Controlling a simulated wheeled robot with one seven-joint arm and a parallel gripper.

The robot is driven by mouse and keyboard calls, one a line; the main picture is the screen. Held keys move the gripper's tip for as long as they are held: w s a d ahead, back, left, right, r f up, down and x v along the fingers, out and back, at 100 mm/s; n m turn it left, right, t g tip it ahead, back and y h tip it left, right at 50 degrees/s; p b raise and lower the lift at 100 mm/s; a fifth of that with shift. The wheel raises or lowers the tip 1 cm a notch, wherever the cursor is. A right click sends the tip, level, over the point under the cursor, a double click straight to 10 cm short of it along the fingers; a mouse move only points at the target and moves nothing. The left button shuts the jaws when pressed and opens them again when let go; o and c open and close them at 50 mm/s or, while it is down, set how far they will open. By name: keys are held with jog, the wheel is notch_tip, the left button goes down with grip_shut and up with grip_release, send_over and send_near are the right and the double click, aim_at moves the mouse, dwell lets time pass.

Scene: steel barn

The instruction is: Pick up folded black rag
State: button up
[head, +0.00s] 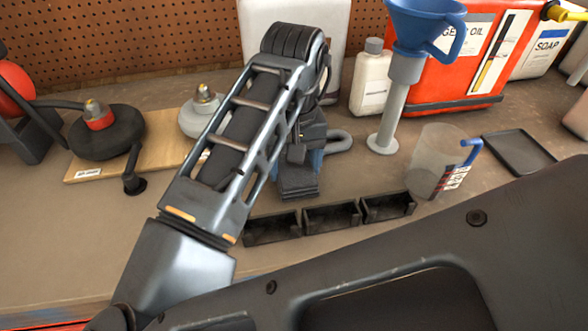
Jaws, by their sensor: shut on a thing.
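My arm reaches over the workbench, and my gripper (300,156) points down near the middle of the head view. It is shut on a dark, layered thing that looks like the folded black rag (298,182). The rag is just behind the row of small black bins. The arm and gripper hide part of it, and I cannot tell whether it touches the bench.
Small black bins (272,228) stand in front. Right are a grey stand with a blue funnel (425,22), a white bottle (371,80), a clear jug (436,165) and a black tray (519,152). A wooden board (150,140) with burners lies left. The front-left bench is clear.

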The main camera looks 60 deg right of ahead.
aim_at(294, 166)
jog(key=shift+f, duration=0.1)
jog(key=shift+c, duration=0.2)
notch_tip(294, 166, up, 10)
jog(key=p, duration=0.1)
dwell(0.3)
